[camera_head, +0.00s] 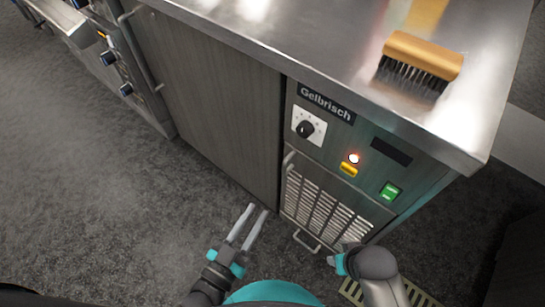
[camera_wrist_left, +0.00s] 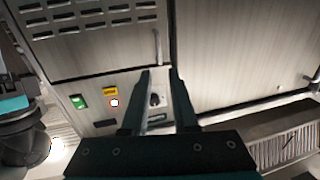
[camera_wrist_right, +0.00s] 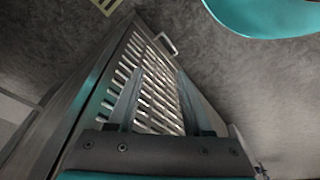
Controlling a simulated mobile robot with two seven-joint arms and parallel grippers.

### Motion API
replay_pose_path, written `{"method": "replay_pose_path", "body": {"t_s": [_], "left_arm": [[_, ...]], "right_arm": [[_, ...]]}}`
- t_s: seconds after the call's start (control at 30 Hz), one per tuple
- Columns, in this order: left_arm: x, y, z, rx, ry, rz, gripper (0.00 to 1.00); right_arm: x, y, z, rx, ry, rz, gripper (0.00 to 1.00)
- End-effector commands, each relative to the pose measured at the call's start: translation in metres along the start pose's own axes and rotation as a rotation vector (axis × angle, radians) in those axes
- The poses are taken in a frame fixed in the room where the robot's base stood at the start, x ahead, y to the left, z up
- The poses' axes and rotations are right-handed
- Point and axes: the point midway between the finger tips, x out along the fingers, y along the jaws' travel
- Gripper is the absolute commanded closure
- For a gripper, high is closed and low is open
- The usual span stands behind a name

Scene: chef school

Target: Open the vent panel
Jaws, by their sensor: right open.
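The slatted vent panel (camera_head: 322,206) is low on the front of the steel unit and looks shut, flush with it. A small bar handle (camera_head: 306,241) is at its lower edge; it also shows in the right wrist view (camera_wrist_right: 168,43). My left gripper (camera_head: 257,210) is open and empty, left of the panel and apart from it. My right gripper (camera_wrist_right: 158,72) is open in front of the slats, its fingers pointing toward the handle's end; I cannot tell whether it touches. In the head view its fingers are mostly hidden at the panel's lower right.
A brush (camera_head: 421,62) lies on the steel top. The grey floor at left is clear.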

Motion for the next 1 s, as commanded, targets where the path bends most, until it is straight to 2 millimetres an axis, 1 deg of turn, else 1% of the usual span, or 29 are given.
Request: {"method": "replay_pose_path", "body": {"t_s": [0.07,0.23,0.4,0.6,0.8,1.0], "left_arm": [[0.009,0.000,0.000,-0.001,0.003,-0.001,0.73],[0.039,0.000,0.001,-0.001,0.004,-0.001,0.73],[0.070,0.000,0.002,-0.001,0.003,-0.001,0.73],[0.103,0.000,0.002,0.000,0.002,0.000,0.73],[0.130,0.000,0.002,0.000,0.000,0.000,0.73],[0.145,0.000,0.002,0.000,-0.002,-0.001,0.73]], "right_arm": [[-0.002,0.000,-0.003,0.001,0.007,0.000,0.50],[-0.013,0.001,-0.013,0.002,0.031,0.002,0.50],[-0.029,0.001,-0.023,0.003,0.058,0.003,0.50],[-0.049,0.002,-0.033,0.004,0.090,0.005,0.50],[-0.068,0.003,-0.039,0.005,0.117,0.007,0.50],[-0.081,0.003,-0.042,0.006,0.134,0.008,0.50]]}}
